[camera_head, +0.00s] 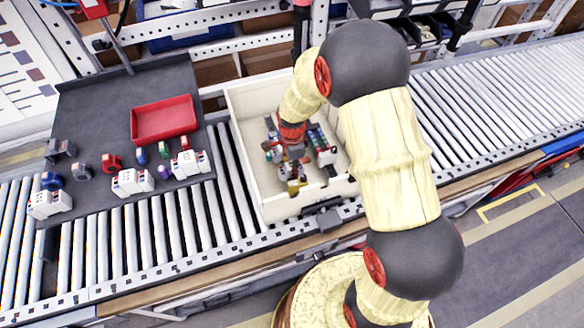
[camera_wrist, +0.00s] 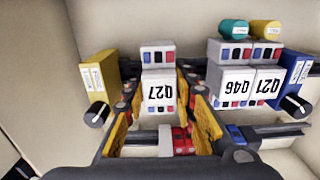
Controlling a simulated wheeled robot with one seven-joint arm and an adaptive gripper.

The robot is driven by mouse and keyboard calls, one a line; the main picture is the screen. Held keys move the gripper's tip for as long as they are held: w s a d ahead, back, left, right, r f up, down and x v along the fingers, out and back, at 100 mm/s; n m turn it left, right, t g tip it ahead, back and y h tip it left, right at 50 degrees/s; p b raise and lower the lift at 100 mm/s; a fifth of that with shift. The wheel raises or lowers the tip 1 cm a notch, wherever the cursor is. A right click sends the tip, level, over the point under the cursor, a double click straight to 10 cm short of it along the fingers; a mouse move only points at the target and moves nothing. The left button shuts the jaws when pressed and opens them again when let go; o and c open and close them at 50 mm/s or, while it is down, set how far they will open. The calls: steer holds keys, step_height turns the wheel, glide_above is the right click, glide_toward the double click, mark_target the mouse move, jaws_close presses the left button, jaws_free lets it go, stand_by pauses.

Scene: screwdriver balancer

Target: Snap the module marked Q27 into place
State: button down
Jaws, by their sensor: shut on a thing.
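The module marked Q27 (camera_wrist: 158,88) is a white block with a grey top section and red and blue spots. Its label reads upside down in the wrist view. My gripper (camera_wrist: 158,104) has its two yellow-and-dark fingers on either side of it, shut on it. In the head view my gripper (camera_head: 292,150) points down into a cream box (camera_head: 243,117), and I cannot single out Q27 there. A metal rail (camera_wrist: 262,132) runs across the box below the modules in the wrist view. Whether Q27 touches or sits on the rail is hidden by the fingers.
Modules Q46 (camera_wrist: 232,82) and Q21 (camera_wrist: 266,84) stand right of Q27, beside a blue block (camera_wrist: 292,72). A yellow block (camera_wrist: 101,72) stands left, with gaps either side of Q27. Outside, a dark board (camera_head: 95,105) holds a red tray (camera_head: 163,120) and several loose parts.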

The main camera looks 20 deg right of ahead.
steer(key=shift+f, duration=0.2)
stand_by(0.5)
steer(key=c, duration=1.4)
jaws_free()
step_height(320, 180, up, 12)
steer(key=shift+r, duration=0.1)
step_height(320, 180, up, 12)
steer(key=p, duration=0.8)
steer(key=shift+p, duration=0.4)
